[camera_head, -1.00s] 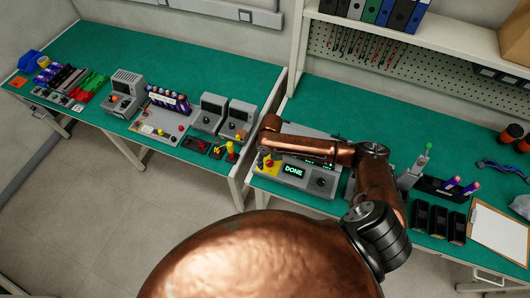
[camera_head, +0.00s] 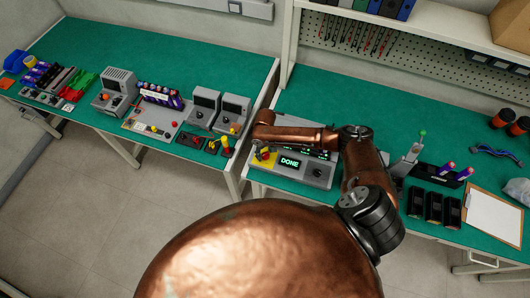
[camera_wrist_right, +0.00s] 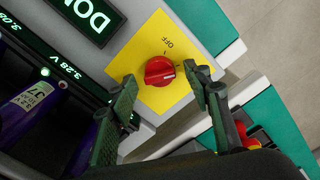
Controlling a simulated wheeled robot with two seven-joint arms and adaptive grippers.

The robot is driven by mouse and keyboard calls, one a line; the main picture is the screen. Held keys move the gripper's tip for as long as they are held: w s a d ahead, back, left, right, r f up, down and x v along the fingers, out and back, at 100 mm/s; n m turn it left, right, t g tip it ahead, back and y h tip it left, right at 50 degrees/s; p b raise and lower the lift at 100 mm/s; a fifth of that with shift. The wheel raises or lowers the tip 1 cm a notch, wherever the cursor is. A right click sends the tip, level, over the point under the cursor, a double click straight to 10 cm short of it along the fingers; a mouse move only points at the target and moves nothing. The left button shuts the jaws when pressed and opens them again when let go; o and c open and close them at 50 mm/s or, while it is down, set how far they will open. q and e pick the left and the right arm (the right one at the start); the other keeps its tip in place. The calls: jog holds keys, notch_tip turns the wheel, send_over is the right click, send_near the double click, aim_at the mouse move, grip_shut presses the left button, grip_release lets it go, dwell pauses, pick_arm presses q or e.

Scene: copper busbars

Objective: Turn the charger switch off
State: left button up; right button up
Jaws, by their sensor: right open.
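The charger (camera_head: 315,175) is a grey box on the right bench with a lit display reading DONE. Its switch is a red round knob (camera_wrist_right: 159,71) on a yellow plate (camera_wrist_right: 150,38), marked OFF and I. In the right wrist view the knob's pale mark points right, towards the I side and not at OFF. My right gripper (camera_wrist_right: 161,76) is open, with its fingers on either side of the knob. I cannot tell whether they touch it. In the head view my copper right arm crosses over the charger and partly hides it. My left gripper is not in view.
Purple cells (camera_wrist_right: 85,150) sit in the charger beside the left finger. A gap separates this bench from the left bench (camera_head: 130,48), which holds several grey devices. Black bins (camera_head: 434,207) and a clipboard (camera_head: 493,218) lie to the right.

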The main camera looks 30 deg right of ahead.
jog(key=c, duration=1.2)
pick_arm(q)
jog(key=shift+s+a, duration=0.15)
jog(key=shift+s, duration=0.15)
pick_arm(e)
jog(key=shift+o, duration=0.2)
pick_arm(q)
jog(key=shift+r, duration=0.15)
pick_arm(e)
jog(key=shift+r, duration=0.1)
jog(key=n+p, duration=0.1)
jog(key=n, duration=0.1)
jog(key=shift+n+p, duration=0.4)
jog(key=n+p, duration=0.1)
jog(key=n, duration=0.1)
jog(key=shift+n, duration=0.3)
jog(key=n, duration=0.3)
jog(key=shift+p, duration=0.35)
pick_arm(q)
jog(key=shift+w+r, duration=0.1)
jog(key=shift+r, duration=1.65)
pick_arm(e)
jog(key=shift+s+a+n, duration=0.1)
jog(key=shift+n, duration=1.6)
